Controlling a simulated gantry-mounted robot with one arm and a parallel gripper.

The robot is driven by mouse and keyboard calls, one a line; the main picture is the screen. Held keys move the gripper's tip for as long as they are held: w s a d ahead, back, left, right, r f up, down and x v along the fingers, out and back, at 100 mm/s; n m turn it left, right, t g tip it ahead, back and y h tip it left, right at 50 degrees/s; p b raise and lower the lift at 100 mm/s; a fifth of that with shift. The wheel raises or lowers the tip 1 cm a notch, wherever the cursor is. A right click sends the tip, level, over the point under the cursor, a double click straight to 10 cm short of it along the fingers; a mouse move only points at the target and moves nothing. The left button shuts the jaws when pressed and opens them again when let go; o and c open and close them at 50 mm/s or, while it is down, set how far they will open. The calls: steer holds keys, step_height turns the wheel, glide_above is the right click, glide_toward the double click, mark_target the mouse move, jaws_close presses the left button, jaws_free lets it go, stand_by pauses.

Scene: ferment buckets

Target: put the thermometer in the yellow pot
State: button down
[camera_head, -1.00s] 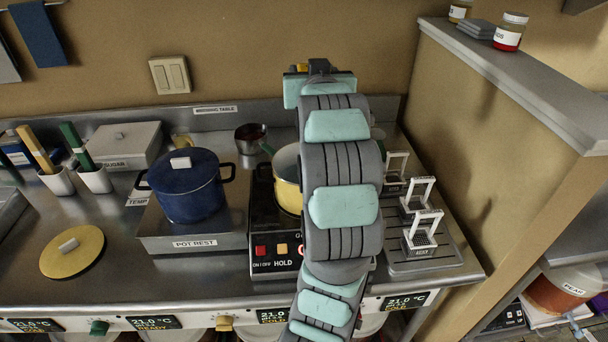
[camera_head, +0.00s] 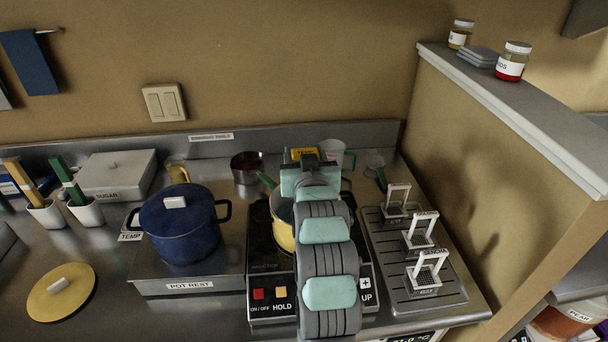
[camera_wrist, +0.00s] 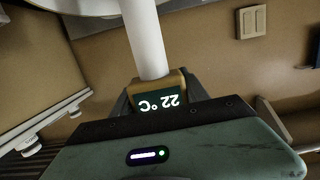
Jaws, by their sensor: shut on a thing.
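My gripper (camera_wrist: 160,103) is shut on the thermometer (camera_wrist: 165,98). Its yellow-brown housing shows an upside-down 22 °C display in the wrist view, and its white stem runs up and away from the jaws. In the head view a bit of the thermometer's yellow housing (camera_head: 303,154) shows behind my arm; its tip is hidden. The yellow pot (camera_head: 283,236) stands on the black hot plate, partly hidden by my arm. My gripper appears beyond and above the pot; the exact height cannot be told.
A blue lidded pot (camera_head: 180,228) stands on the pot rest (camera_head: 215,285) to the left. A rack (camera_head: 452,290) with several small wire-handled presses is to the right. A dark red saucepan (camera_head: 246,168) and a clear jug (camera_head: 332,150) stand at the back. A yellow lid (camera_head: 60,294) lies front left.

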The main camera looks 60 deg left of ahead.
step_height(320, 180, down, 7)
steer(key=p, duration=0.1)
stand_by(0.3)
steer(key=shift+r, duration=0.1)
steer(key=c, duration=0.6)
jaws_free()
